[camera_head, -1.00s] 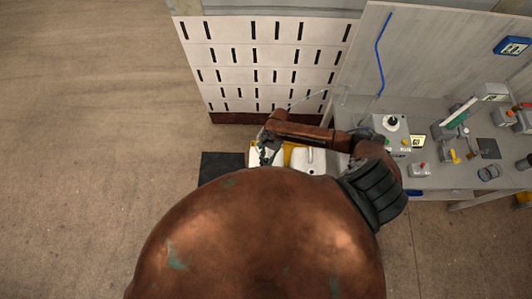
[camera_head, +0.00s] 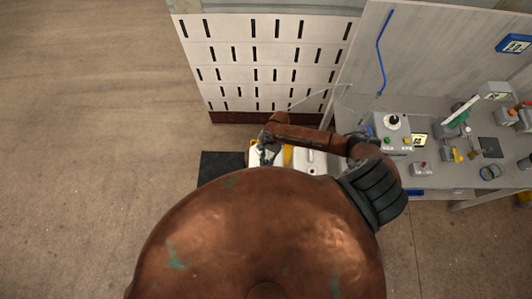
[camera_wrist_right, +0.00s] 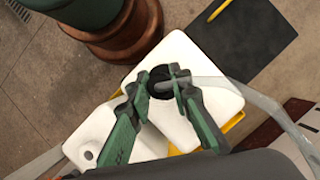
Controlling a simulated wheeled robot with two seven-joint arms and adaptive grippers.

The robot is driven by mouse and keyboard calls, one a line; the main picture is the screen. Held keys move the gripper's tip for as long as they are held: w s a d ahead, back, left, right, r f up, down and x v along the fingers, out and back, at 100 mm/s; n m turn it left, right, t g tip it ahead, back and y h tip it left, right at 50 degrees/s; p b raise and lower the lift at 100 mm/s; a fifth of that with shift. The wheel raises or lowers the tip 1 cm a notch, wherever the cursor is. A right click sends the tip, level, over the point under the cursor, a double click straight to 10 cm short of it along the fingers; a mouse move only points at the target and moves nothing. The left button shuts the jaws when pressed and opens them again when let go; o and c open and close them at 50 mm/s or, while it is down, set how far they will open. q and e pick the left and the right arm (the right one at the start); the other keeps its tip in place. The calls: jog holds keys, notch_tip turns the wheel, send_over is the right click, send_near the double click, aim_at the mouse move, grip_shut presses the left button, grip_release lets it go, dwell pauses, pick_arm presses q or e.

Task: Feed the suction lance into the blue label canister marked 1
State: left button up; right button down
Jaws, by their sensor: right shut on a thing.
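My right gripper (camera_wrist_right: 160,78), with green fingers, is shut on the suction lance and sits right over the dark round opening (camera_wrist_right: 161,88) of a white canister (camera_wrist_right: 212,62). The lance's grey hose (camera_wrist_right: 206,83) runs from the fingers to the right. I cannot tell how far the lance tip is inside the opening. In the head view the right gripper (camera_head: 268,153) is small, above the left white canister (camera_head: 256,158). No blue label or number shows on it. A second white canister (camera_head: 309,158) stands to its right. My left gripper is not in view.
The canisters stand on something yellow (camera_wrist_right: 236,122), beside a dark mat (camera_head: 218,166). A grey bench (camera_head: 438,178) with control boxes and small parts is at the right. A white slotted panel (camera_head: 265,62) stands behind. Open floor lies to the left.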

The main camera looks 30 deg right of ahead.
aim_at(264, 169)
dwell(0.4)
jog(key=shift+p, duration=0.45)
jog(key=shift+f, duration=0.15)
jog(key=shift+f+b, duration=1)
jog(key=shift+f, duration=0.85)
jog(key=shift+p, duration=0.4)
jog(key=shift+f, duration=0.1)
jog(key=c, duration=1.7)
grip_release()
